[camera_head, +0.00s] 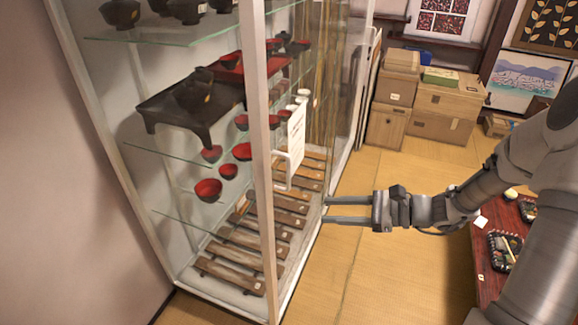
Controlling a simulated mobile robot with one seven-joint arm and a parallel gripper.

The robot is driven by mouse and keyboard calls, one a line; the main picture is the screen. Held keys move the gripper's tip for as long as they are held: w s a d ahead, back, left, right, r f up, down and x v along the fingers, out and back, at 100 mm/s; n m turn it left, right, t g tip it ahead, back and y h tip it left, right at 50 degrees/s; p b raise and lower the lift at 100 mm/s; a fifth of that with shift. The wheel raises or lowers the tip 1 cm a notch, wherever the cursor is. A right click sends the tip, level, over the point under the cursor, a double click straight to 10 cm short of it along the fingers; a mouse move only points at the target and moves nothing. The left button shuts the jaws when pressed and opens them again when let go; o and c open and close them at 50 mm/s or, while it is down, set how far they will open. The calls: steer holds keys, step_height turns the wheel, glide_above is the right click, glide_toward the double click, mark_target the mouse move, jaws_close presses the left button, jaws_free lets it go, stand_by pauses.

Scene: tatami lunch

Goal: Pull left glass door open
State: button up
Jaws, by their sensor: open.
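A tall glass display cabinet (258,220) with a white frame fills the left of the view. A white vertical handle (288,170) stands out beside the near white post. I cannot tell for sure where the left door's edges are or whether it stands ajar. My gripper (327,211) is open and empty, its two fingers pointing left towards the cabinet. In the picture it is right of the handle and slightly lower, apart from it.
Cardboard boxes (440,100) stand at the back. A red table (510,220) with lunch trays is at the right. The tatami floor (390,275) between is clear.

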mark_target(289, 187)
steer(key=w+d+f+m+t+y, duration=0.1)
steer(key=w+d+f+m+t, duration=0.1)
steer(key=w+d+m+t, duration=0.3)
steer(key=shift+m, duration=0.5)
steer(key=x, duration=0.6)
steer(key=p+x, duration=0.1)
steer(key=x, duration=1.1)
steer(key=shift+a+r+p, duration=0.2)
steer(key=shift+r+p, duration=0.1)
steer(key=shift+r, duration=0.1)
jaws_close()
